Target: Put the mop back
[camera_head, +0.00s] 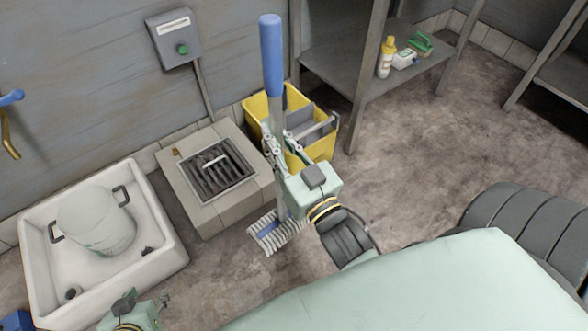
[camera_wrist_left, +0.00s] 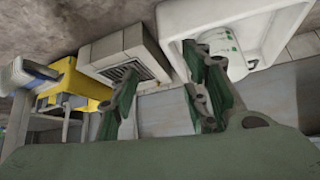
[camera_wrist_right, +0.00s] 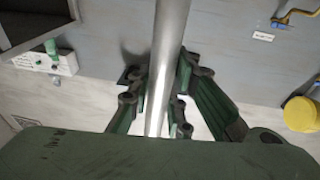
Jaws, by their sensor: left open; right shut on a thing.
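The mop (camera_head: 271,60) stands nearly upright in the head view, with a blue grip at the top, a grey pole and a striped white-and-blue head (camera_head: 275,233) at or just above the floor. My right gripper (camera_head: 278,143) is shut on the mop's pole, which also runs between the fingers in the right wrist view (camera_wrist_right: 168,60). A yellow mop bucket (camera_head: 318,148) with a grey wringer stands behind the mop and gripper, partly hidden by them. My left gripper (camera_head: 145,300) is open and empty at the bottom left, near the sink; its fingers show apart in the left wrist view (camera_wrist_left: 165,95).
A white floor sink (camera_head: 165,255) holds a white bucket (camera_head: 95,222). A tiled block with a drain grate (camera_head: 215,170) stands between sink and yellow bucket. A metal shelf (camera_head: 335,70) with bottles is at the back. The floor to the right (camera_head: 430,140) is clear.

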